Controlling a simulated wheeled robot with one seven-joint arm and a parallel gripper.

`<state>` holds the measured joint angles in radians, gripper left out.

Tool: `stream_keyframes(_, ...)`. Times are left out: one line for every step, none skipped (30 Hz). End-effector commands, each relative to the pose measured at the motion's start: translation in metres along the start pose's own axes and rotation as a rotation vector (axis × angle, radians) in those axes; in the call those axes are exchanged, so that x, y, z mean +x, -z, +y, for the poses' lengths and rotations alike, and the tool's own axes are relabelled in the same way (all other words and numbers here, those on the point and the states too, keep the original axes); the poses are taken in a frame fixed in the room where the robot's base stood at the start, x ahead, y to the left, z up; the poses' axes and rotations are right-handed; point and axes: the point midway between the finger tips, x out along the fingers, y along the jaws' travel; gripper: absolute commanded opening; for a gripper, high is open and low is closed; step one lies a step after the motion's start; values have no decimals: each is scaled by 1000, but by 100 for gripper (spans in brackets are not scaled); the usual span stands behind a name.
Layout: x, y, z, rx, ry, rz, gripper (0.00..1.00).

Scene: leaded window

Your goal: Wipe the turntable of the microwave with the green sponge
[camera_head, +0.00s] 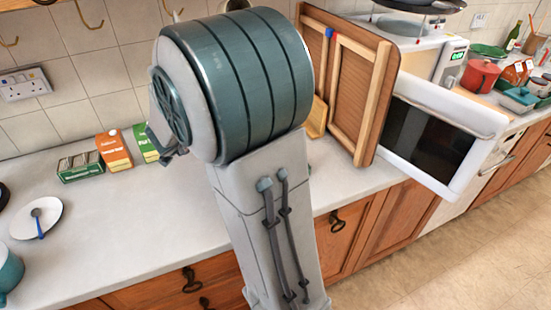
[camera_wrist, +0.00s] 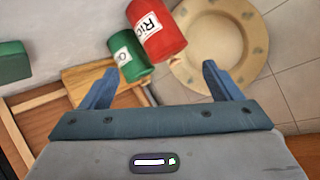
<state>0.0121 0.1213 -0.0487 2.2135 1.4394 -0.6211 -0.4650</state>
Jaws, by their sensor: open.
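The white microwave (camera_head: 452,62) stands on the counter at the right of the head view. Its door (camera_head: 425,135) is swung open toward the front, with a dark window. The turntable is not visible. My gripper shows in the wrist view (camera_wrist: 160,86), with two blue fingers wide apart and nothing held between them. In the head view my arm hides most of it. A dark green block (camera_wrist: 14,62) lies at the left edge of the wrist view; I cannot tell whether it is the green sponge. No sponge shows clearly in the head view.
A wooden framed panel (camera_head: 345,85) stands upright between my arm and the microwave. A red canister (camera_wrist: 156,30) and a green canister (camera_wrist: 130,57) are just beyond my fingers, near a tan round dish (camera_wrist: 228,38).

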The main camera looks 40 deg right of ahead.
Motion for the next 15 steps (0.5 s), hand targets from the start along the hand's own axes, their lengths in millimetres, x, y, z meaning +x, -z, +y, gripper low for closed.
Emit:
stream_keyframes(14,-1,20,24,-114,47,85)
stream_keyframes(19,0,34,39,-186,78,85)
stream_keyframes(24,0,51,53,-281,114,85)
stream_keyframes(26,-1,64,60,-351,137,85)
stream_keyframes(26,-2,76,64,-420,159,85)
stream_keyframes(26,-4,91,68,-506,183,85)
stream_keyframes(25,-5,101,71,-566,199,85)
stream_keyframes(23,-8,110,70,-623,211,85)
stream_keyframes(20,-10,120,69,-689,226,85)
stream_keyframes(17,-12,127,68,-732,234,85)
stream_keyframes(15,-13,132,65,-771,240,85)
stream_keyframes(12,-15,138,63,-813,247,85)
stream_keyframes(10,-16,142,62,-839,251,85)
stream_keyframes(9,-17,145,60,-859,255,85)
stream_keyframes(8,-18,149,59,-879,257,85)
